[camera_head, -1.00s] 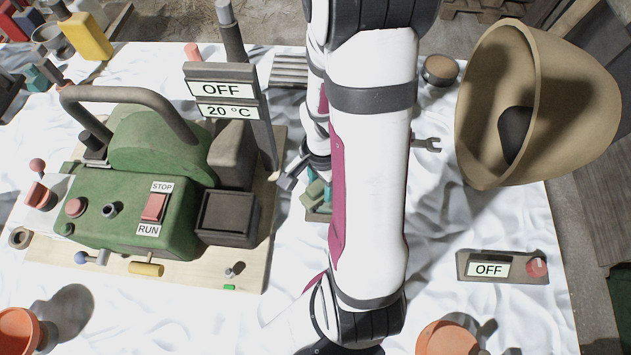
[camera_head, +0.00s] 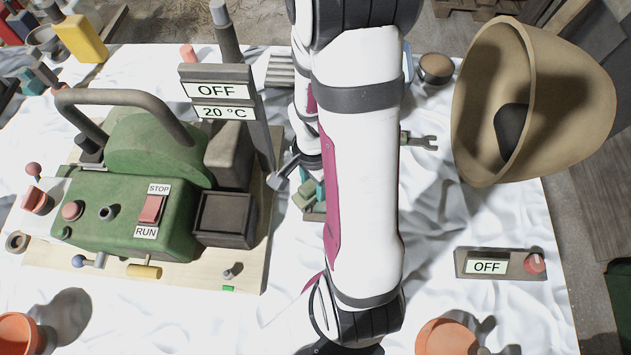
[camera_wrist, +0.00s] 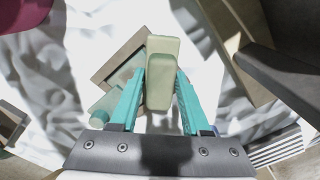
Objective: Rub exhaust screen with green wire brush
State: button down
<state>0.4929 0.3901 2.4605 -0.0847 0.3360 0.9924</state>
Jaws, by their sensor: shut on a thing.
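My gripper (camera_wrist: 160,82) has teal fingers shut on a pale green block-shaped thing (camera_wrist: 163,70), which looks like the green brush; no bristles show. In the wrist view it overlaps the edge of a small brown tray (camera_wrist: 106,74). In the head view my arm hides most of my gripper, and pale green shows by the tray (camera_head: 315,215), left of the arm. A dark square framed panel (camera_head: 225,212) on the right side of the green machine (camera_head: 120,215) may be the exhaust screen; I cannot be sure. The gripper is apart from it.
The machine's sign post (camera_head: 222,92) reads OFF and 20 °C and stands left of my arm. A wrench (camera_head: 420,141), a large tan bowl-like shell (camera_head: 535,105) and an OFF switch box (camera_head: 498,264) lie to the right. White cloth covers the table, with free room at front centre.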

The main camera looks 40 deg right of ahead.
jog(key=shift+w+a, duration=0.6)
jog(key=r, duration=0.2)
jog(key=shift+w+a+r, duration=0.25)
jog(key=shift+w+r, duration=0.05)
jog(key=shift+s+r, duration=0.1)
jog(key=shift+r, duration=2.75)
